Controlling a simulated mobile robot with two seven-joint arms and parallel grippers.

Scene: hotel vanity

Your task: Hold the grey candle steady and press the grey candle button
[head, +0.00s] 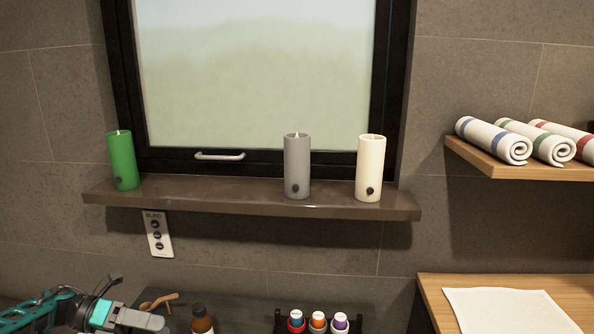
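The grey candle (297,168) stands upright on the brown window shelf (240,198), right of the middle. Its round dark button (295,189) is low on its front and faces me. My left gripper (140,301) is at the lower left, well below the shelf and far from the grey candle. Its two fingers look spread apart, with nothing seen between them. Nothing touches the grey candle. My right gripper is not in view.
A cream candle (370,168) stands right of the grey one, a green candle (122,160) far left. A blind switch panel (157,234) is on the wall below. A brown bottle (202,320) and capped bottles (318,321) stand lower down. Rolled towels (494,140) lie at right.

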